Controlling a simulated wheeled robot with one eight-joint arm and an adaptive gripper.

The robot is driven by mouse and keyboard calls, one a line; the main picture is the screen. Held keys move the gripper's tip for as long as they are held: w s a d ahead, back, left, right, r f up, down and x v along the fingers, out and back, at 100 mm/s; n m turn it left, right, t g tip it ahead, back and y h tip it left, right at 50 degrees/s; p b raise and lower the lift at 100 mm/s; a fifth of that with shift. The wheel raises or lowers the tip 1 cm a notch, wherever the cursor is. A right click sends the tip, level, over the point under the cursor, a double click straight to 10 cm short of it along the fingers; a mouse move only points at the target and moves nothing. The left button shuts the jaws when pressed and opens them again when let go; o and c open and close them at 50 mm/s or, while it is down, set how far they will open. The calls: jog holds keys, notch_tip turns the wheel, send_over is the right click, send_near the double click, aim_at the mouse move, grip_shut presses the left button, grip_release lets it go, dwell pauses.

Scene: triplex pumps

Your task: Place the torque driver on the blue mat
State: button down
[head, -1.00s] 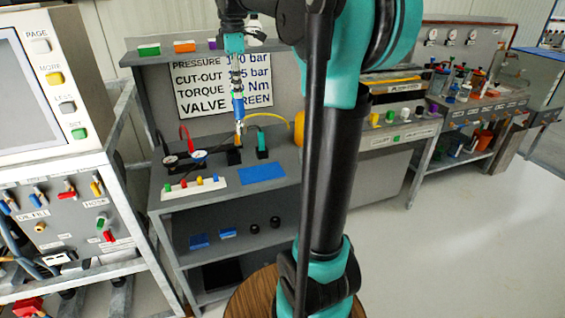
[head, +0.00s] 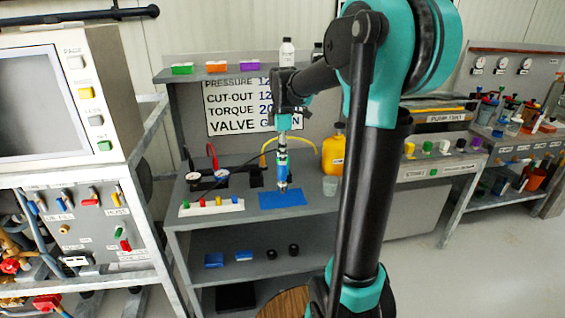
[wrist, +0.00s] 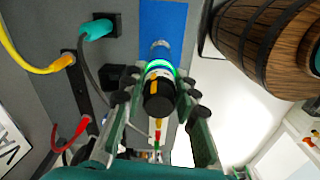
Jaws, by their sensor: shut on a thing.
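The torque driver (head: 282,164) hangs upright, tip down, from my gripper (head: 283,146) in the head view. It has a blue and green body. My gripper is shut on its upper part. The blue mat (head: 296,199) lies flat on the workbench, and the driver's tip shows over it; I cannot tell whether the tip touches. In the wrist view the driver's black end (wrist: 158,104), with a green ring, sits between the fingers of my gripper (wrist: 153,98). The blue mat (wrist: 168,14) shows beyond it, partly hidden by the driver.
On the bench a white strip with coloured knobs (head: 211,207) lies left of the mat. Gauges and black holders (head: 240,180) stand behind it. A yellow bottle (head: 333,156) and a clear cup (head: 331,186) stand at the right. A wooden barrel (wrist: 262,45) shows in the wrist view.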

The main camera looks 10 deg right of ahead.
jog(key=shift+f, duration=1.55)
jog(key=c, duration=1.2)
grip_release()
jog(key=shift+o, duration=0.2)
notch_tip(320, 180, up, 12)
jog(key=shift+s+r, duration=0.1)
